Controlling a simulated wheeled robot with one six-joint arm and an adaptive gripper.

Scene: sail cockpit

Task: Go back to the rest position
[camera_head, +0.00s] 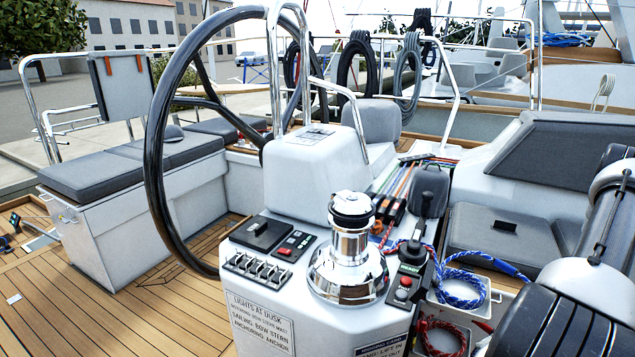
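My gripper is not in view. Part of my arm fills the right edge of the camera_head view, with dark ribbed and grey links in the foreground. No object is seen in a gripper here. The cockpit console (262,277) stands in the middle, with a chrome winch (348,262) on its top.
A large black steering wheel (154,150) rises on the left of the console. A switch row (257,269) sits at its front. Blue rope (462,288) and red rope (440,338) lie in open bins. The teak deck (120,297) at left has clear room beside the cushioned bench (95,180).

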